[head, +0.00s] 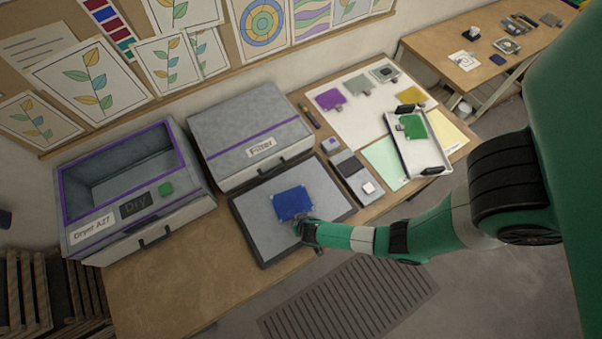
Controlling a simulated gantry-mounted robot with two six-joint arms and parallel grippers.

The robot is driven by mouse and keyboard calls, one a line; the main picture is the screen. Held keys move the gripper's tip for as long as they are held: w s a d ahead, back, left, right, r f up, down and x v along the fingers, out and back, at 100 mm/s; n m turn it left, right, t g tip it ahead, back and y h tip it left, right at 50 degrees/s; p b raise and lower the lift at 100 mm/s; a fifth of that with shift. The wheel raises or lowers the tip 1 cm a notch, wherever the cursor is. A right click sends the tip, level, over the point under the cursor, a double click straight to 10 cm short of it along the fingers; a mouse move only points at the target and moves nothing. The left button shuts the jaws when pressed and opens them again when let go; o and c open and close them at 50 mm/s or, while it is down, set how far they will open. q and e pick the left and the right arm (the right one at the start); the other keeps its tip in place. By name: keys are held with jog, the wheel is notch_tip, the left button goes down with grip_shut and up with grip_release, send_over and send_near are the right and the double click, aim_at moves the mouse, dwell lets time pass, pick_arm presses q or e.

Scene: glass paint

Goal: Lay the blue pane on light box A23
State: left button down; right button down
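The blue pane (292,203) is over the grey panel of a flat, dark-framed box (330,198) at the front middle of the table. I cannot tell whether it lies flat on the panel or is slightly above it. No A23 label is readable on this box. My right gripper (302,225) is at the pane's near edge. Its fingers are small and dark there, and I cannot tell whether they are closed on the pane. My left gripper is not in view.
Dryer A27 (180,215) stands at the left, the Filter box (250,122) behind the flat box. A white tray (400,155) holds a green pane (412,126) at the right. Purple (329,99), grey (358,86) and yellow (411,96) panes lie behind. The front left table is clear.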

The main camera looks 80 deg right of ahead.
jog(key=shift+f, duration=0.2)
dwell(0.5)
jog(key=c, duration=0.5)
grip_release()
jog(key=d+p+v, duration=0.1)
jog(key=p+v, duration=0.3)
jog(key=v, duration=0.2)
jog(key=w+d+r+p+v, duration=0.1)
jog(key=p+v, duration=0.3)
jog(key=v, duration=0.3)
jog(key=w+p+v, duration=0.1)
jog(key=p+v, duration=0.3)
jog(key=v, duration=0.2)
jog(key=shift+s+d+r, duration=0.15)
jog(key=shift+d+r, duration=0.1)
jog(key=shift+r, duration=0.35)
